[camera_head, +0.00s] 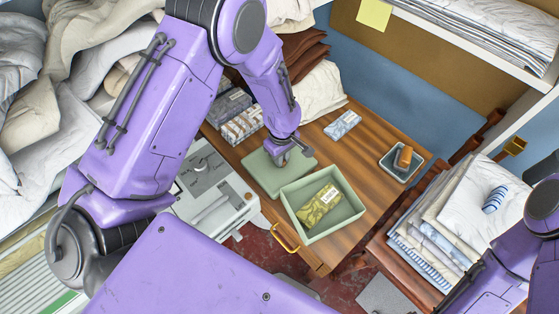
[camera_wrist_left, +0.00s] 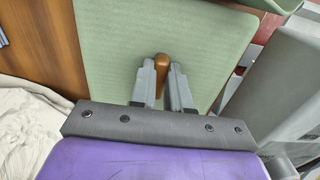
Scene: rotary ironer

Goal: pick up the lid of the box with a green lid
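The flat green lid (camera_head: 262,178) is beside the open green box (camera_head: 347,213) on the wooden table, at its left. I cannot tell whether the lid touches the table. In the left wrist view the lid (camera_wrist_left: 110,45) fills the middle, with a brown knob (camera_wrist_left: 162,64) upright on it. My left gripper (camera_head: 283,157) is over the lid, its fingers (camera_wrist_left: 162,80) on both sides of the knob and seemingly touching it. The box holds a yellow-green patterned packet (camera_head: 319,204). My right arm shows at the lower right; its gripper is out of view.
The wooden table (camera_head: 372,160) has a small tray (camera_head: 400,162) with a brown item at right. A grey patterned packet (camera_head: 343,124) lies behind the box. Stacked packets (camera_head: 240,125) stand behind the lid. A grey machine (camera_head: 210,190) is left; folded linen (camera_head: 455,220) is right.

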